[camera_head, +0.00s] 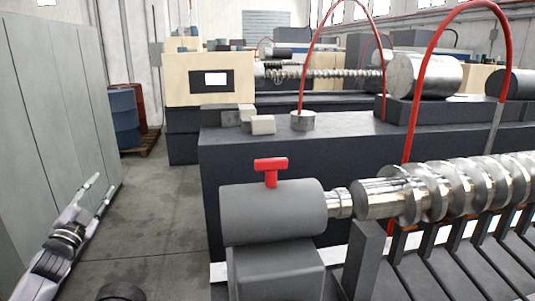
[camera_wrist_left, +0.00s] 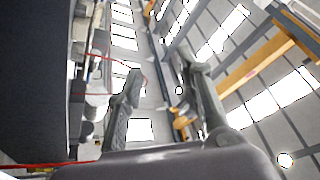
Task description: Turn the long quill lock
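The quill lock appears as a red T-shaped handle (camera_head: 271,171) standing upright on top of a grey cylindrical housing (camera_head: 273,212) in the middle of the head view. My left gripper (camera_head: 101,190) is at the lower left of the head view, well to the left of the red handle and apart from it. Its two fingers are spread, with nothing between them. The left wrist view shows the same open fingers (camera_wrist_left: 162,85) against the ceiling and windows. The red handle cannot be made out in the wrist view. My right gripper is not in view.
A shiny screw shaft (camera_head: 445,188) runs right from the housing. A dark machine bed (camera_head: 350,140) with red hoses (camera_head: 416,95) stands behind. A grey cabinet (camera_head: 55,130) is close at the left. Blue and red barrels (camera_head: 125,117) stand farther back.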

